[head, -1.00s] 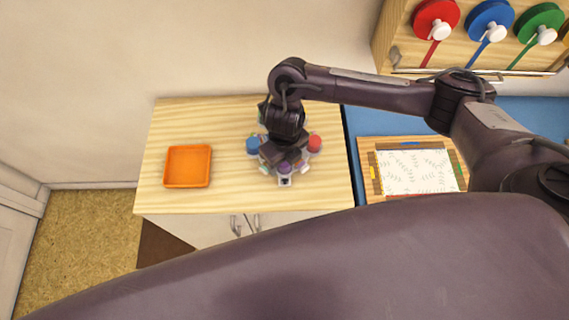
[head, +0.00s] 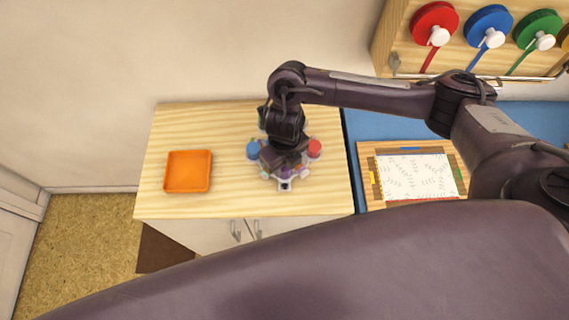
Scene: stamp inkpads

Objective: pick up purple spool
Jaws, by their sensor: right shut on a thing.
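The purple spool (head: 284,173) is at the front of a small pale holder (head: 285,186) on the wooden cabinet top, mostly hidden under my right gripper. My right gripper (head: 287,164) points down over the front of the holder and is shut on the purple spool. Its fingertips are small and largely hidden by the wrist. A blue spool (head: 253,150) stands to its left and a red spool (head: 314,149) to its right. My left gripper is not in view.
An orange tray (head: 188,171) lies on the left of the cabinet top (head: 230,190), with bare wood between it and the holder. A board with a patterned sheet (head: 417,174) lies on the blue surface at right. Coloured reels (head: 488,27) hang on a wooden rack at the back right.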

